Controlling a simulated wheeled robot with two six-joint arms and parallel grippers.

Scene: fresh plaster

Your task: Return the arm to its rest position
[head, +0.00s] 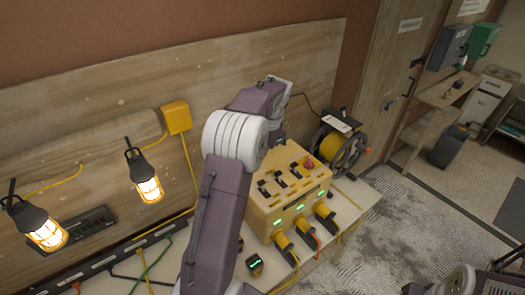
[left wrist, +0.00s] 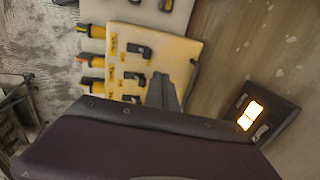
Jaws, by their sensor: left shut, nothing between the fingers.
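My left arm (head: 235,140) rises from the bottom middle of the head view, bends at a pale ribbed joint and reaches toward the wooden wall behind the yellow power box (head: 290,188). Its gripper cannot be made out in the head view. In the left wrist view the left gripper (left wrist: 163,92) shows as dark fingers, shut and empty, in front of the yellow box (left wrist: 150,52). A dark purple link of mine fills the bottom of that view. Parts of my right arm (head: 462,281) show at the bottom right of the head view; its gripper is not visible.
The box has switches, a red button and several yellow plugs (head: 283,240) on the bench (head: 355,203). A cable reel (head: 342,148) stands behind it. Two lit lamps (head: 146,180) hang at left. A lit dark fixture (left wrist: 262,114) shows in the wrist view. Floor (head: 420,215) is open at right.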

